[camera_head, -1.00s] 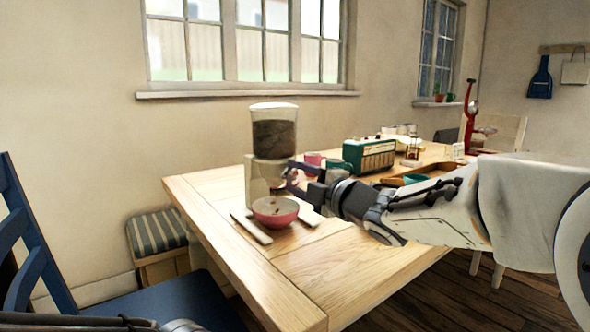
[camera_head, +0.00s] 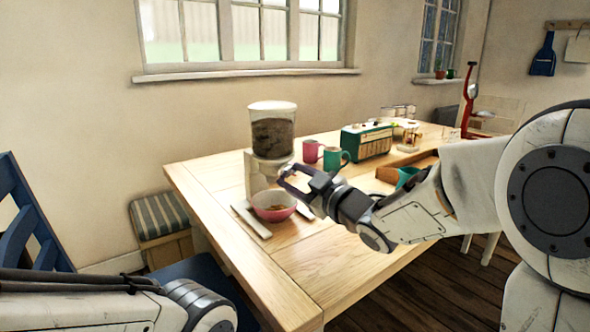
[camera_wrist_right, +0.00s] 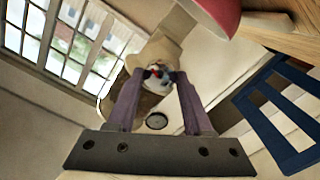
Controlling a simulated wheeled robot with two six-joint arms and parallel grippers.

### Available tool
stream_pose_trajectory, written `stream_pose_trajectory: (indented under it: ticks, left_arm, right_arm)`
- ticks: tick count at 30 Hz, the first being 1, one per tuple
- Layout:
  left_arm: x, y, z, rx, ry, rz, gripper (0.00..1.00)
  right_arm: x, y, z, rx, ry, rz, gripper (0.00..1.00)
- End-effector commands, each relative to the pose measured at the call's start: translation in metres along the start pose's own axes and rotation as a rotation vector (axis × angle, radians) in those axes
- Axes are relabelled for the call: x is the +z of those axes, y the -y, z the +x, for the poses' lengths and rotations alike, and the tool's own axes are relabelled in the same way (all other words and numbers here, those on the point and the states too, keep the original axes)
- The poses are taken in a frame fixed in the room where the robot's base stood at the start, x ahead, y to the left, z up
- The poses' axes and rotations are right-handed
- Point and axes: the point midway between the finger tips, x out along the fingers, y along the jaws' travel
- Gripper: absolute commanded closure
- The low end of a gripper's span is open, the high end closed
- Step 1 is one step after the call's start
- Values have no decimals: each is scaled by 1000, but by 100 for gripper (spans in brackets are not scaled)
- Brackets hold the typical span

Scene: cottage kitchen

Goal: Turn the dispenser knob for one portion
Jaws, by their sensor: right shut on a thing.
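The dispenser (camera_head: 272,138) stands upright on the table, with a clear hopper of dark brown pieces above a cream base. Its knob (camera_wrist_right: 157,72), with a bit of red, shows between the fingertips in the right wrist view. My right gripper (camera_head: 287,172) is shut on the knob at the front of the dispenser; its fingers mostly hide the knob in the head view. A pink bowl (camera_head: 274,213) with some brown pieces in it stands below, just in front of the base; its side also shows in the wrist view (camera_wrist_right: 222,14). My left gripper is out of view.
A pink mug (camera_head: 311,151) and a teal mug (camera_head: 334,158) stand right of the dispenser, near a green radio (camera_head: 366,141). Pale strips (camera_head: 251,220) lie beside the bowl. The front of the table (camera_head: 310,262) is clear. A blue chair (camera_head: 30,225) stands at left.

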Motion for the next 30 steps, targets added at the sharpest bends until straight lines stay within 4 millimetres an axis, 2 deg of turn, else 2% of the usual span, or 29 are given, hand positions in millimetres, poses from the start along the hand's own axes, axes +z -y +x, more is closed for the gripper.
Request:
stream_pose_trajectory:
  ticks: [10,26,27,29,30]
  left_arm:
    - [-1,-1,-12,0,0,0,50]
    - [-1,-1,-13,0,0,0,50]
    - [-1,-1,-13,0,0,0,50]
    - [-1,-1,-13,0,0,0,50]
    - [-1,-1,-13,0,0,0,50]
  right_arm:
    - [0,1,0,-3,3,144,100]
    - [1,1,0,-2,1,169,100]
    - [1,1,0,-2,2,169,45]
    - [1,1,0,-2,1,168,22]
    - [1,1,0,-2,1,168,19]
